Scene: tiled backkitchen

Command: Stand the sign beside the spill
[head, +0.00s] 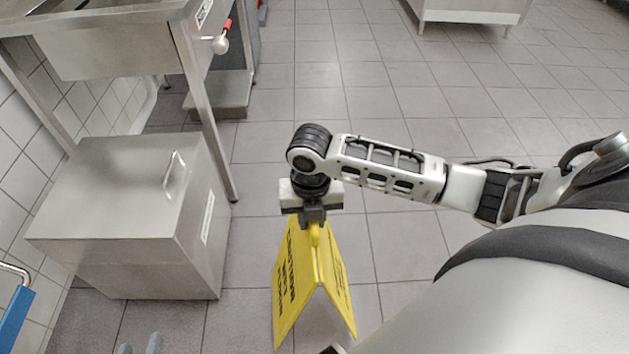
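The sign is upright. I cannot tell whether its lower edges touch the floor. I see no clear spill on the visible floor.
A steel box with a handle (125,215) stands left of the sign, under a steel sink unit (120,45). A blue-ended object (14,318) is at the lower left edge. A steel unit (470,10) stands far back. Grey tiled floor (400,100) is open beyond the arm.

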